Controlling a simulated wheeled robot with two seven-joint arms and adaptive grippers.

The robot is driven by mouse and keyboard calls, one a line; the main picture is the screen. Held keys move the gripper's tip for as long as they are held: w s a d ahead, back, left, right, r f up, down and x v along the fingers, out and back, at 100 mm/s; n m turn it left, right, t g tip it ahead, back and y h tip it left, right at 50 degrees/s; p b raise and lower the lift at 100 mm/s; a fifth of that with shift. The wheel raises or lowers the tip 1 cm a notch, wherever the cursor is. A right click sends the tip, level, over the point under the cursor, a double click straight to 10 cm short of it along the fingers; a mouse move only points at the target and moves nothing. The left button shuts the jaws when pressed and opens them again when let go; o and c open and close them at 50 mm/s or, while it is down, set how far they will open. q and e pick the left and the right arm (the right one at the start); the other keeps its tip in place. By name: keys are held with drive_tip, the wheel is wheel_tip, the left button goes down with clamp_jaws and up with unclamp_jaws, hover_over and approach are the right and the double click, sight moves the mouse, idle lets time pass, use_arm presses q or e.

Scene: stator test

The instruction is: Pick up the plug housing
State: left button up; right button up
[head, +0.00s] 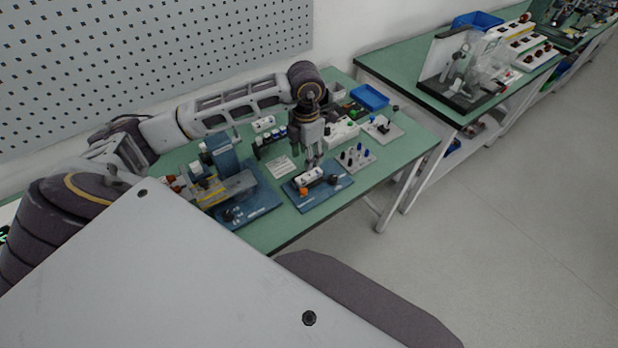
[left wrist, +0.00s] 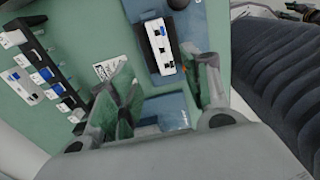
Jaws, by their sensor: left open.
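A white block with dark and blue details (head: 308,176), which looks like the plug housing, lies on a blue fixture plate (head: 312,201) on the green bench. The block also shows in the left wrist view (left wrist: 159,48), just beyond the fingertips. My left gripper (head: 313,160) points down from above, close over the fixture plate. In the left wrist view its two fingers (left wrist: 165,88) are spread apart with nothing between them, and the block is in front of the gap. Whether a fingertip touches the block cannot be told. My right gripper is out of view.
A black rack of small white and blue parts (left wrist: 45,68) stands to the left in the left wrist view. A blue machine (head: 222,155) stands left of the fixture. A plate with pegs (head: 356,157) and a blue tray (head: 370,97) lie to the right.

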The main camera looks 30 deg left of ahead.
sight(307, 175)
use_arm(q)
drive_tip(key=shift+f, duration=1.4)
drive_tip(key=shift+d+f, duration=0.1)
drive_tip(key=shift+f, duration=0.05)
drive_tip(key=shift+d+f+p, duration=0.1)
drive_tip(key=shift+f+p, duration=0.2)
drive_tip(key=shift+f, duration=0.3)
wheel_tip(307, 175, down, 3)
drive_tip(key=shift+w+d+r, duration=0.15)
drive_tip(key=shift+f, duration=0.5)
drive_tip(key=shift+c, duration=0.6)
drive_tip(key=c, duration=0.9)
drive_tip(key=shift+r, duration=0.15)
clamp_jaws()
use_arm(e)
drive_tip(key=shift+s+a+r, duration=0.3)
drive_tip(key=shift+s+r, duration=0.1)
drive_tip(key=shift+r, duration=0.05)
